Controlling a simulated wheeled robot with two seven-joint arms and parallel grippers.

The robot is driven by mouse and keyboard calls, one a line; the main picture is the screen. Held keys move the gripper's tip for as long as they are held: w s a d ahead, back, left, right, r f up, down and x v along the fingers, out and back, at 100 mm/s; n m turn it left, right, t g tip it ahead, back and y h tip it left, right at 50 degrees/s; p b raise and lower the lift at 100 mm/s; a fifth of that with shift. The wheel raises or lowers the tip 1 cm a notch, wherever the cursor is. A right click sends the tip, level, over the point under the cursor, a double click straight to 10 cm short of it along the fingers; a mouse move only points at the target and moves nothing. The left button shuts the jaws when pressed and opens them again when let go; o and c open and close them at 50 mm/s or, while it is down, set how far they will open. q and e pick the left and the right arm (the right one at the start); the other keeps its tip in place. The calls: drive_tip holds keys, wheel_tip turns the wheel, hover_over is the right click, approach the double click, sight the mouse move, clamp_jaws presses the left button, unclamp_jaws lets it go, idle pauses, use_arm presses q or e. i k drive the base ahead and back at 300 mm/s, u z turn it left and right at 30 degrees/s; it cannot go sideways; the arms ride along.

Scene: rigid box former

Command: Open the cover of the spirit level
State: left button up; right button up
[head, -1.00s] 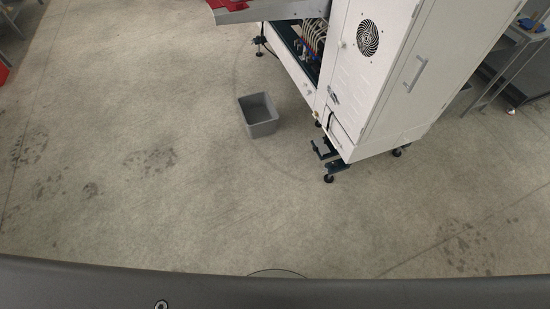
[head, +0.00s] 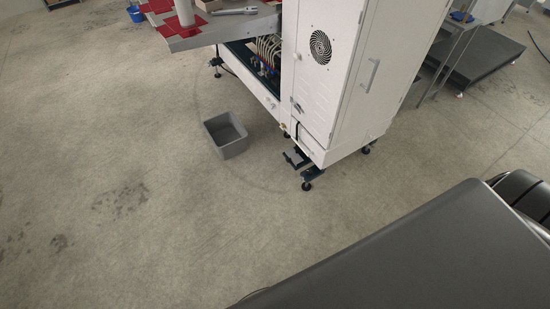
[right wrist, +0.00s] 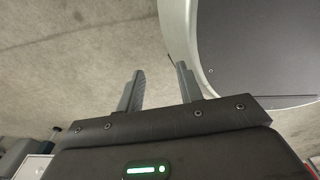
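I cannot make out a spirit level or its cover in either view. A white machine cabinet (head: 335,75) with a round fan grille and a handled door stands at the top middle of the head view. To its left is an open bay with hoses and fittings (head: 268,55). My right gripper (right wrist: 160,80) shows in the right wrist view with its two fingers apart and nothing between them. My left gripper is not in view.
A grey open bin (head: 226,135) stands on the floor left of the cabinet. A metal table with red pieces (head: 205,28) is at the top. A metal stand (head: 450,50) and a dark slab (head: 480,60) are at the top right. The floor at left is clear.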

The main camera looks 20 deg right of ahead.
sight(297, 159)
drive_tip(key=z, duration=0.25)
drive_tip(key=i, duration=0.7)
drive_tip(key=z, duration=0.65)
